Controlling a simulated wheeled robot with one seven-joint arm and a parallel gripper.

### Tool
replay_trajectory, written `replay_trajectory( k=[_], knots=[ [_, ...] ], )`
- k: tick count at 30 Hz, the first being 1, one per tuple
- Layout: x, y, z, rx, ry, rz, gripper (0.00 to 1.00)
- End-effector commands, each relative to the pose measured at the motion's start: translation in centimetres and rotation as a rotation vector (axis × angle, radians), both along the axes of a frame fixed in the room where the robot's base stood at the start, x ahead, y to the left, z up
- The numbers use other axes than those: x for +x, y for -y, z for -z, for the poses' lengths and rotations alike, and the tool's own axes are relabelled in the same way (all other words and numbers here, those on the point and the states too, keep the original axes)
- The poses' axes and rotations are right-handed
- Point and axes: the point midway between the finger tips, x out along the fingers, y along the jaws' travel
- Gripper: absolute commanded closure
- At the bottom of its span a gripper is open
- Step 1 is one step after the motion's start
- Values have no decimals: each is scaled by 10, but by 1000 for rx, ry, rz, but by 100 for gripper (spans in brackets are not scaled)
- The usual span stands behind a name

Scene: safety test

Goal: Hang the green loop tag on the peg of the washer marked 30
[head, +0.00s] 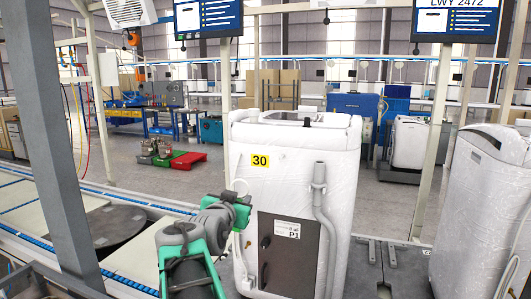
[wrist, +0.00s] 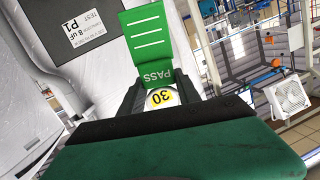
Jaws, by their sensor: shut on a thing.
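The washer marked 30 (head: 335,145) stands upright in the head view, wrapped in white, with a yellow 30 label (head: 260,161). My gripper (head: 236,205) is in front of its left edge. In the wrist view my gripper (wrist: 162,92) is shut on the green loop tag (wrist: 150,42), whose flat green panel reads PASS, upside down. A round yellow 30 mark (wrist: 160,97) shows between the fingers. A pale ring-like shape (head: 239,187) shows just above my gripper; I cannot tell whether it is the peg or the loop.
A grey pipe (head: 326,220) and a dark panel marked P1 (head: 289,252) are on the washer's front. Another wrapped washer (head: 485,205) stands at the right. A conveyor (head: 135,245) runs along the left, behind a grey post (head: 50,130).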

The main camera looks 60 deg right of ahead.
Motion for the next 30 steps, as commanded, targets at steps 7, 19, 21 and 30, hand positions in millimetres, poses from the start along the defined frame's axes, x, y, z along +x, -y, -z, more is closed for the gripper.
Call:
replay_trajectory(
  k=[7,19,21,30],
  knots=[
    [-67,27,-67,30,16,181,99],
    [-69,46,-68,33,16,195,99],
    [-69,51,-68,32,17,196,99],
    [-65,71,-65,34,14,195,99]
  ],
)
